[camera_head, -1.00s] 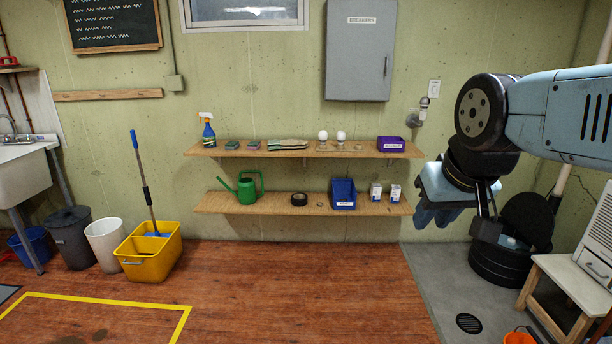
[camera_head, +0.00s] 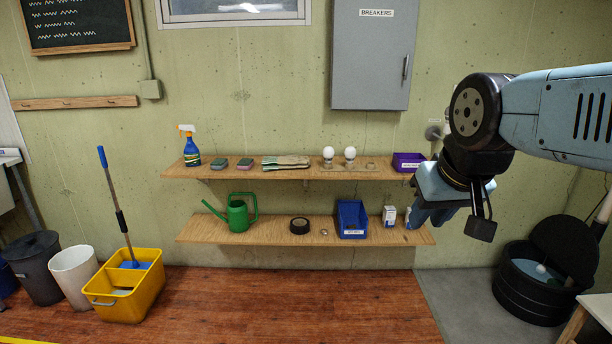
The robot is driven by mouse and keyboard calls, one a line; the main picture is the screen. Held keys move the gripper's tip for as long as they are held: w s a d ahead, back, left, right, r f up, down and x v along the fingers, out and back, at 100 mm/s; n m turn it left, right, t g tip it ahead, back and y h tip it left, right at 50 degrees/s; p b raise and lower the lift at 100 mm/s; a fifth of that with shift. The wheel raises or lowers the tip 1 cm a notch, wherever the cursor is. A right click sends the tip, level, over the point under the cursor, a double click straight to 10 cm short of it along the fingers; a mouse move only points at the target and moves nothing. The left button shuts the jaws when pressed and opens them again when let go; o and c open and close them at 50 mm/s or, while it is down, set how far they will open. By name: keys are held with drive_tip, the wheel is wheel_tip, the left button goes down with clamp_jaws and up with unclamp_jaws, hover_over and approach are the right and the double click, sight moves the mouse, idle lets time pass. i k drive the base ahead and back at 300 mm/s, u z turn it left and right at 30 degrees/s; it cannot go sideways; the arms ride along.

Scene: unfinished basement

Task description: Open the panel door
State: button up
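The grey panel door (camera_head: 372,58), labelled BREAKERS, is on the wall at the top centre right. It looks shut, and its top edge is cut off by the frame. Its dark upright handle (camera_head: 405,67) is near the door's right edge. My gripper (camera_head: 420,218) hangs below and to the right of the panel, in front of the right end of the shelves, and is apart from the handle.
An upper shelf (camera_head: 240,175) holds a spray bottle (camera_head: 190,147), bulbs and a purple bin (camera_head: 408,162). A lower shelf (camera_head: 275,236) holds a green watering can (camera_head: 238,212) and a blue bin (camera_head: 351,220). A yellow mop bucket (camera_head: 127,287) stands left. The wooden floor ahead is clear.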

sight(374, 41)
drive_tip(key=z, duration=0.05)
drive_tip(key=i, duration=1.9)
drive_tip(key=z, duration=1.35)
drive_tip(key=k, duration=0.95)
drive_tip(key=i, duration=0.9)
drive_tip(key=u, duration=0.05)
